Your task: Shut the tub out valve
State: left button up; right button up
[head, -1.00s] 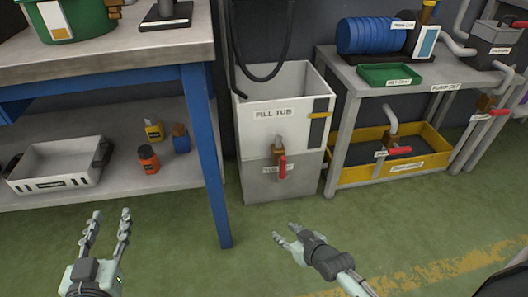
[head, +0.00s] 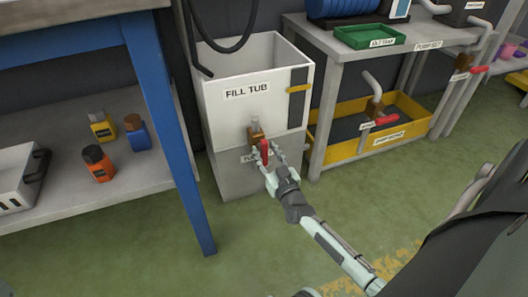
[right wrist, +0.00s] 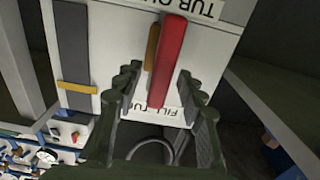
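The tub out valve (head: 255,133) is a brass fitting low on the front of the white and grey fill tub (head: 225,110). Its red lever (head: 264,153) hangs downward. My right gripper (head: 270,163) is at the lever, with its fingers on either side of it. In the right wrist view the red lever (right wrist: 168,55) runs between the two spread fingers, with gaps to both. The fingers are open and not closed on it. The "TUB OUT" label (right wrist: 195,8) shows upside down there and is partly hidden in the head view. My left gripper is out of view.
A blue-legged bench (head: 165,120) stands left, with bottles and a white tray on its lower shelf. A grey rack (head: 325,110) stands right, with a yellow tray (head: 415,133) holding another red-handled valve (head: 382,121). A black hose (head: 225,50) hangs over the tub. The green floor in front is clear.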

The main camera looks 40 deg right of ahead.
jog(key=shift+w+d, duration=0.15)
jog(key=shift+w, duration=0.45)
jog(key=shift+c, duration=0.2)
grip_shut()
